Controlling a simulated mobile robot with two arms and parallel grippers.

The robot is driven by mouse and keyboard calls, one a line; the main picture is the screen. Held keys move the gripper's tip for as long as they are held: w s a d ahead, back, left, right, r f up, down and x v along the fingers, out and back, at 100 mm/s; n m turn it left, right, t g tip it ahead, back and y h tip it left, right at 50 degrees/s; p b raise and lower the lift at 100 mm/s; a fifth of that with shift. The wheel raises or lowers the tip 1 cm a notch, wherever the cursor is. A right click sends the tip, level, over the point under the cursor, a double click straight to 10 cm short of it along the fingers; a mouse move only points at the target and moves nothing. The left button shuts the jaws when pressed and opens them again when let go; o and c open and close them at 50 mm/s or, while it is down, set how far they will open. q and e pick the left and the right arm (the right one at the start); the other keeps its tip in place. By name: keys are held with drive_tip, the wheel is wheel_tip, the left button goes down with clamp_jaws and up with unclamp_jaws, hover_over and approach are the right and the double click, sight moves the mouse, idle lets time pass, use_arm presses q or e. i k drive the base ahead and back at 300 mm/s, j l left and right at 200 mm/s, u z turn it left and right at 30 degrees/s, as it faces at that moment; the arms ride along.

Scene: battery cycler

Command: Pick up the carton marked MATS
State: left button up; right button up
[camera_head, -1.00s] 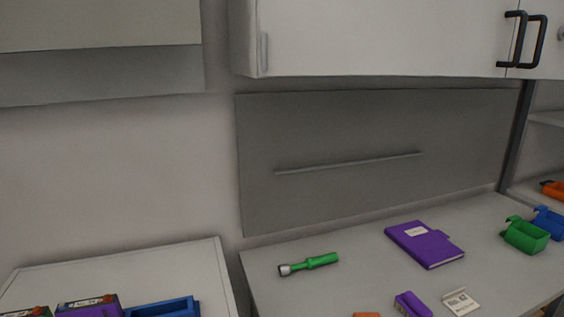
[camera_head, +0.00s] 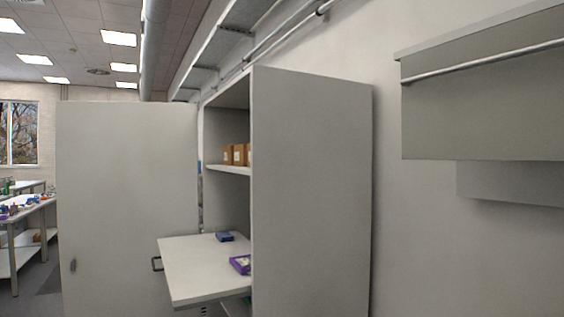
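Brown cartons (camera_head: 239,154) stand in a row on the upper shelf of an open grey cabinet (camera_head: 310,190). They have pale labels, too small to read, so I cannot tell whether one is marked MATS. The cabinet's near side wall hides part of the shelf. Neither of my grippers is in view.
The cabinet door (camera_head: 128,205) stands wide open to the left. A pull-out shelf (camera_head: 200,285) juts out below the cartons, with a blue item (camera_head: 225,237) and a purple item (camera_head: 240,264) on it. Workbenches (camera_head: 30,210) stand at the far left.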

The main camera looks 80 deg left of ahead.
sight(228, 150)
drive_tip(key=u, duration=2.9)
drive_tip(key=i+j+u, duration=0.45)
drive_tip(key=i+j, duration=0.5)
drive_tip(key=i+j+u, duration=0.1)
drive_tip(key=i+u, duration=0.25)
drive_tip(key=i, duration=1.15)
